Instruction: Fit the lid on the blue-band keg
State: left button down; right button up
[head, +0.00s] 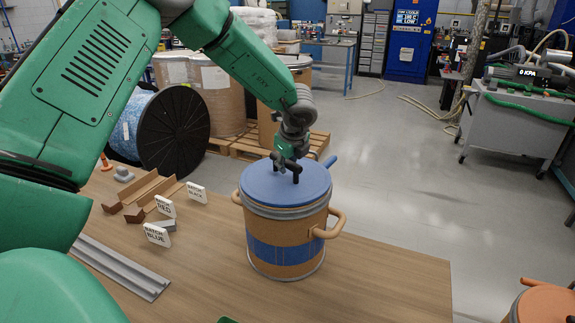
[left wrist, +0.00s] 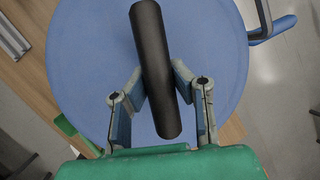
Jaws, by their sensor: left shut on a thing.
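The keg (head: 270,222) is tan with a blue band and stands upright on the wooden table, with a tan handle on each side. The blue lid (head: 312,188) lies over the keg's top and looks about level; whether it is fully seated I cannot tell. My left gripper (head: 287,172) is above the lid, shut on its dark bar handle. In the left wrist view the black handle (left wrist: 150,60) sits between the two fingers, with the blue lid (left wrist: 90,60) filling the view behind. My right gripper is not in view.
A grey rail (head: 118,267) lies front left. Another orange-lidded drum (head: 545,302) is at lower right. The table right of the keg is clear.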

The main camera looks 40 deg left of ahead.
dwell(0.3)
pick_arm(q)
jog(key=c, duration=0.9)
grip_release()
jog(key=shift+f, duration=0.1)
jog(key=shift+r+p, duration=1.6)
jog(key=shift+r, duration=1.95)
jog(key=shift+f, duration=0.1)
